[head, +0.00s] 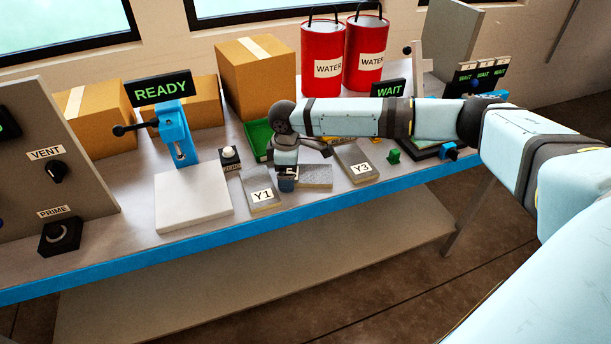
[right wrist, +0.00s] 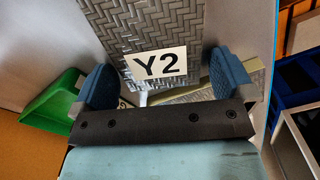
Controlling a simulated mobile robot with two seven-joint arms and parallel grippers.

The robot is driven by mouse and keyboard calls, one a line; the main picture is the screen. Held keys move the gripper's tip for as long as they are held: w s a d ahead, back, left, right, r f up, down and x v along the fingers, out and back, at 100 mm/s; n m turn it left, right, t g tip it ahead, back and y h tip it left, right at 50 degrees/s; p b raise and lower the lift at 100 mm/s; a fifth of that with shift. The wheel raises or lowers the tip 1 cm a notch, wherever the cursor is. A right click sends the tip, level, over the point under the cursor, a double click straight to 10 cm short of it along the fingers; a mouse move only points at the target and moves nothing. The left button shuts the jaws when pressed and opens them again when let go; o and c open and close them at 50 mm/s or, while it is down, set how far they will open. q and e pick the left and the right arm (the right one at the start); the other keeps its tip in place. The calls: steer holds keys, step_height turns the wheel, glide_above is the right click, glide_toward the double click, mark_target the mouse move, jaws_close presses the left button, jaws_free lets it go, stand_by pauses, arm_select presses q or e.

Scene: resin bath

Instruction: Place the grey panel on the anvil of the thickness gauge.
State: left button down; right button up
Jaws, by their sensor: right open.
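A grey woven panel labelled Y2 (right wrist: 150,25) lies on the bench; its bare end (head: 317,176) shows in the head view beside my right gripper (head: 286,183). In the right wrist view the two blue fingers of the right gripper (right wrist: 158,72) are apart, with the panel's label between and beyond them. Whether they touch the panel cannot be told. Similar panels Y1 (head: 262,194) and Y3 (head: 358,165) lie on either side. A blue lever device (head: 177,135) under a READY sign, seemingly the gauge, stands to the left. My left gripper is not in view.
A white slab (head: 192,202) lies in front of the blue device. A green tray (head: 257,138) is behind my right gripper. A small button box (head: 229,158) stands near Y1. Cardboard boxes (head: 255,75) and red WATER cans (head: 322,60) line the back. The blue bench edge (head: 180,250) is in front.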

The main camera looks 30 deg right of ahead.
steer(key=c, duration=0.9)
steer(key=shift+c, duration=0.2)
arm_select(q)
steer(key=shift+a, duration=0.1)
arm_select(e)
steer(key=shift+r, duration=0.1)
steer(key=shift+r, duration=0.1)
step_height(320, 180, up, 20)
steer(key=p, duration=0.2)
steer(key=s+a+f+m, duration=0.4)
steer(key=a+f+m, duration=0.5)
steer(key=m, duration=0.2)
steer(key=s+r+p, duration=0.2)
steer(key=r+p, duration=0.6)
steer(key=r, duration=0.2)
steer(key=s+r+p, duration=0.3)
steer(key=r+p, duration=0.5)
steer(key=r, duration=0.1)
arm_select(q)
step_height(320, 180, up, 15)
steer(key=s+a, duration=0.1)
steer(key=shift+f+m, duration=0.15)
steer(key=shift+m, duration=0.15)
arm_select(e)
steer(key=s+f, duration=0.1)
steer(key=f, duration=0.1)
steer(key=s+f, duration=0.4)
steer(key=shift+d+f, duration=0.15)
steer(key=shift+d, duration=0.15)
